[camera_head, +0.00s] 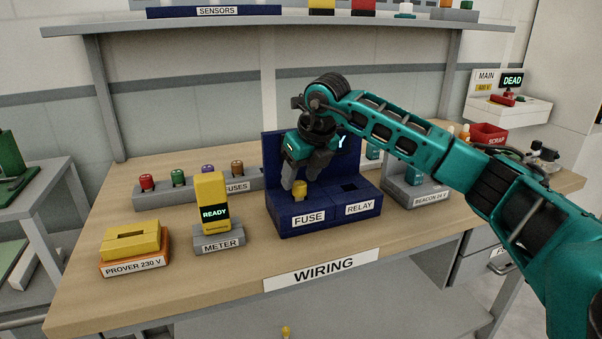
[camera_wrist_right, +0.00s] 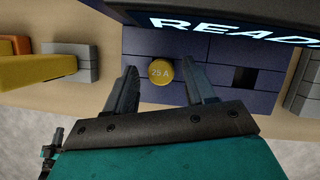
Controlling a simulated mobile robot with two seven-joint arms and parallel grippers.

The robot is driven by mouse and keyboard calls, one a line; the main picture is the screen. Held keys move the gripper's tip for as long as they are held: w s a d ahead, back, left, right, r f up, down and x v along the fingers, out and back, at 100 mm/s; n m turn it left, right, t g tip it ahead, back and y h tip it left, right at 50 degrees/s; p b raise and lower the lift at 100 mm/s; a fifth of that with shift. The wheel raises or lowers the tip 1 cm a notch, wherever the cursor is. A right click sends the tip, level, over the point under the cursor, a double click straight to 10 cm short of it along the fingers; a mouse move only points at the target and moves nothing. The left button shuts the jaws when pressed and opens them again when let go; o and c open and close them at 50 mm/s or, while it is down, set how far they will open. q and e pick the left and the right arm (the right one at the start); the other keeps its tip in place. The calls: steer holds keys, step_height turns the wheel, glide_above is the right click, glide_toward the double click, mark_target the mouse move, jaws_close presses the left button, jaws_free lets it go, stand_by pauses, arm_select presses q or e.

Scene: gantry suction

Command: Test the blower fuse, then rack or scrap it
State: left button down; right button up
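The yellow blower fuse (camera_head: 299,190) stands upright in the FUSE side of the dark blue block (camera_head: 328,222); in the right wrist view its round top (camera_wrist_right: 161,72) seems to read 25 A. My right gripper (camera_head: 301,174) points down over it, fingers open. In the right wrist view the fuse lies between the fingertips (camera_wrist_right: 160,74), with gaps on both sides. The yellow meter (camera_head: 211,195) stands in its grey METER base and reads READY. The red SCRAP bin (camera_head: 487,134) is at the back right. My left gripper is not in view.
A FUSES rack (camera_head: 198,191) holds several coloured fuses behind the meter. The yellow prover (camera_head: 133,244) sits at the front left. The BEACON 24 V unit (camera_head: 413,185) is right of the block. The MAIN panel (camera_head: 506,98) reads DEAD.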

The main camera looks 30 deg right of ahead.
steer(key=shift+o, duration=0.4)
steer(key=v, duration=1.3)
steer(key=shift+p, duration=0.35)
steer(key=shift+f, duration=0.1)
